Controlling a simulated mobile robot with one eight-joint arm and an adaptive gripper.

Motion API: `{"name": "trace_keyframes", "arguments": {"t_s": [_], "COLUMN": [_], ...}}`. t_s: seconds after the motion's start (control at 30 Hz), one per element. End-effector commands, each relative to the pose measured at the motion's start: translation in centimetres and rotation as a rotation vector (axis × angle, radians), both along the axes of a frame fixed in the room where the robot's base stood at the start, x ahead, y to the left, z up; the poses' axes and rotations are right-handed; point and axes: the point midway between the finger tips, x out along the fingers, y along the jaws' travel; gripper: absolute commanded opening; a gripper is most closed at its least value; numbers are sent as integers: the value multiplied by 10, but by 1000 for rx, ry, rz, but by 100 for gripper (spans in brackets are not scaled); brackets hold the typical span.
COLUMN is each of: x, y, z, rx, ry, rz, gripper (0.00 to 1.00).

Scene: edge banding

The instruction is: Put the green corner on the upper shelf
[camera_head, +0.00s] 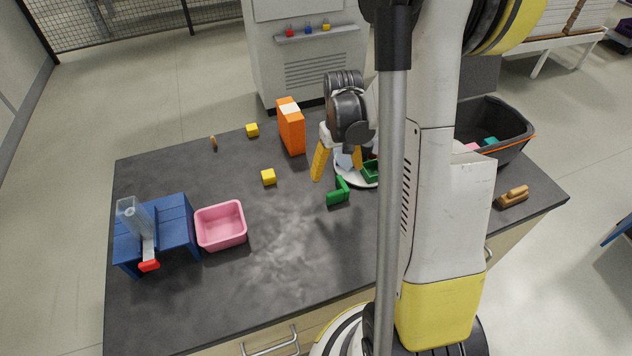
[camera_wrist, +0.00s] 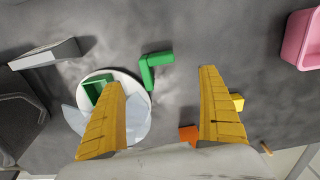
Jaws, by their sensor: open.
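The green corner (camera_head: 338,193) is an L-shaped block lying on the dark worktable, in front of the white plate. It also shows in the wrist view (camera_wrist: 155,61), near the space between my fingertips. My gripper (camera_head: 337,174) has its yellow fingers spread wide and nothing between them; the wrist view shows both fingers too (camera_wrist: 162,78). It is above the table, just beyond the green corner in the head view and apart from it. A blue stepped stand (camera_head: 174,214), possibly the shelf, stands at the table's left. A clear object with a red end rests on it.
A pink basket (camera_head: 221,226) stands beside the blue stand. A white plate (camera_wrist: 137,130) holds a green box and pale shards. An orange box (camera_head: 291,128), yellow cubes (camera_head: 268,177), a black bin (camera_head: 507,120) and a brush (camera_head: 512,197) surround it. The table's front middle is clear.

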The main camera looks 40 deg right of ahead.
Motion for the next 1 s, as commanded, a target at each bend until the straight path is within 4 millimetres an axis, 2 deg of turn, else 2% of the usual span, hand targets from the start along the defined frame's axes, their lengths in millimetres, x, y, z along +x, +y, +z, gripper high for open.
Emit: {"name": "trace_keyframes", "arguments": {"t_s": [0.23,0.53,0.8,1.0], "x": [0,-2,-5,-5], "y": [-1,-2,-3,-3], "z": [-43,-66,-106,-107], "rx": [2,1,0,0], "ry": [3,2,1,1], "rz": [-1,-1,-1,-1], "gripper": [88,88,88,88]}}
